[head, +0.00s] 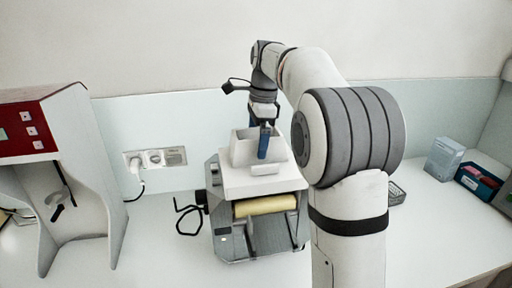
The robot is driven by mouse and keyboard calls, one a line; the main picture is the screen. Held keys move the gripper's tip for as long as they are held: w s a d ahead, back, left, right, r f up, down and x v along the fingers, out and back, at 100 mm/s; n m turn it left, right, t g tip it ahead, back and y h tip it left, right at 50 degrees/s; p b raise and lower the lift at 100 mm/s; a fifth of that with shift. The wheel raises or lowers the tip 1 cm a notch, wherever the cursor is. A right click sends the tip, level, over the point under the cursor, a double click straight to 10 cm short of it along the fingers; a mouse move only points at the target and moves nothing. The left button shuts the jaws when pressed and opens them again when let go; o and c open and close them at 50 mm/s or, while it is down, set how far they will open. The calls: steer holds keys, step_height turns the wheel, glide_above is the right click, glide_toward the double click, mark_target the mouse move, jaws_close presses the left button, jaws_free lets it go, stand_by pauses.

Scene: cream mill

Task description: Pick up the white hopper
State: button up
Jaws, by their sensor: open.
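The white hopper (235,180) is a pale, open-topped box on a wider white base. It sits on top of a grey machine (225,243) with a cream-coloured roller (265,206). My gripper (264,150) points down over the hopper from above, with blue fingers. A blue finger reaches down in front of or into the hopper's opening; I cannot tell which. The gripper is open. The second finger is mostly hidden, and no contact with the hopper can be made out.
A white and red machine (62,160) stands at the left. A white box (443,158), a dark blue box (478,182) and a wire basket (396,194) are on the right. The front right counter is clear.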

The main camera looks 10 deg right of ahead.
steer(key=shift+a+f, duration=0.15)
steer(key=shift+f, duration=0.55)
steer(key=shift+s, duration=0.1)
steer(key=shift+c, duration=0.4)
steer(key=c, duration=1)
steer(key=shift+r, duration=0.1)
